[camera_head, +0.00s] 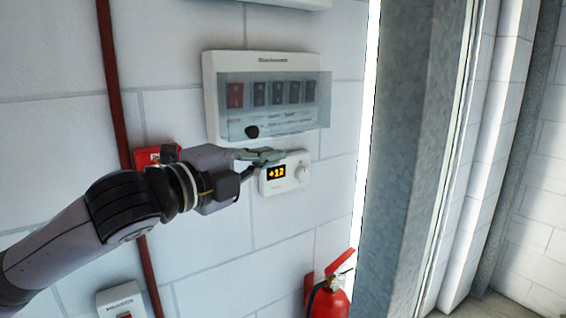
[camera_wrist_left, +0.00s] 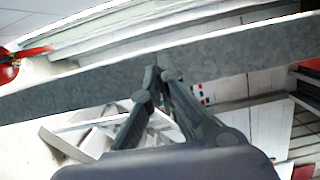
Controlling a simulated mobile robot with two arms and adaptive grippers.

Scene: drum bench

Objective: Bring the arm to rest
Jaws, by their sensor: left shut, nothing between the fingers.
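My left arm reaches in from the left in the head view, with its left gripper (camera_head: 268,156) in front of the wall. The fingers are shut with nothing between them. The fingertips appear just over the top left edge of a white thermostat (camera_head: 285,173) whose display reads +12. I cannot tell whether they touch it. The shut fingers also show in the left wrist view (camera_wrist_left: 158,75). My right gripper is not in view.
A white breaker box (camera_head: 263,60) with a clear cover hangs above the gripper. A red box (camera_head: 147,156) sits behind the arm by a red pipe (camera_head: 108,50). A grey steel column (camera_head: 400,150) stands right. A fire extinguisher (camera_head: 328,300) is below.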

